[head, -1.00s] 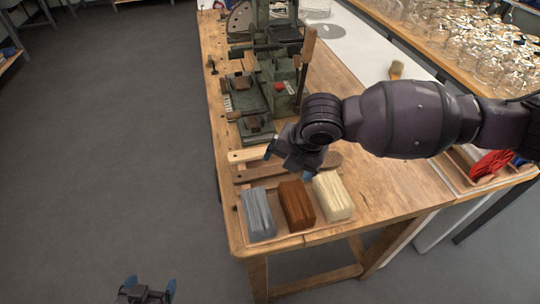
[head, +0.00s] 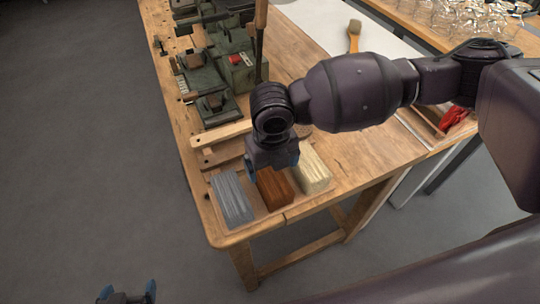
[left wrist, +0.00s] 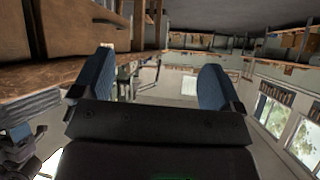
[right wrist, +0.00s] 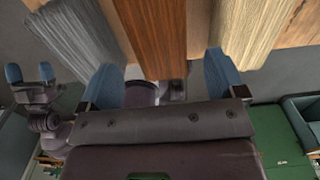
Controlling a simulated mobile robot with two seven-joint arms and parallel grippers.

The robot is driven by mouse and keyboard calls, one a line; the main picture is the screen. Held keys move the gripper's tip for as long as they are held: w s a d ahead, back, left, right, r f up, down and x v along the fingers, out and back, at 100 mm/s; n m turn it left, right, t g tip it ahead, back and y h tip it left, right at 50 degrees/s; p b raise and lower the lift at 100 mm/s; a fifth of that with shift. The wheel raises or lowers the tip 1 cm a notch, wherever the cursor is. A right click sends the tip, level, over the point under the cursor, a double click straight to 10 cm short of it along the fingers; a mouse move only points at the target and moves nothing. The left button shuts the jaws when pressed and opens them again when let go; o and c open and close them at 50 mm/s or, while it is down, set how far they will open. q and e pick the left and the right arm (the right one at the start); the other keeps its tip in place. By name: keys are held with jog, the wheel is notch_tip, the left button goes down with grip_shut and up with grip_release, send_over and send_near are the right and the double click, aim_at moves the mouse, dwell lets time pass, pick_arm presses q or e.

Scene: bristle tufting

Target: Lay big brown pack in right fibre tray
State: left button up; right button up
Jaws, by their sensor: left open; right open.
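The big brown pack (head: 274,190) lies at the near end of the wooden bench, between a grey pack (head: 232,200) and a cream pack (head: 312,170). My right gripper (head: 271,170) is open, pointing down over the far end of the brown pack and hiding part of it. In the right wrist view the brown pack (right wrist: 155,38) lies ahead, between the open fingers (right wrist: 160,64); I cannot tell if they touch it. My left gripper (head: 127,293) is open and empty, low beside the bench. I cannot make out which tray is the right fibre tray.
The packs rest on a low wooden tray or board (head: 258,217). Wooden strips (head: 220,133) lie behind them, then a green machine (head: 225,60). A wooden tray with a red thing (head: 453,116) stands at right. A brush (head: 354,36) and glass jars (head: 450,14) are further back.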

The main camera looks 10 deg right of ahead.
aim_at(271, 176)
jog(key=shift+f+b, duration=1.1)
jog(key=shift+f, duration=2.3)
jog(key=c, duration=0.9)
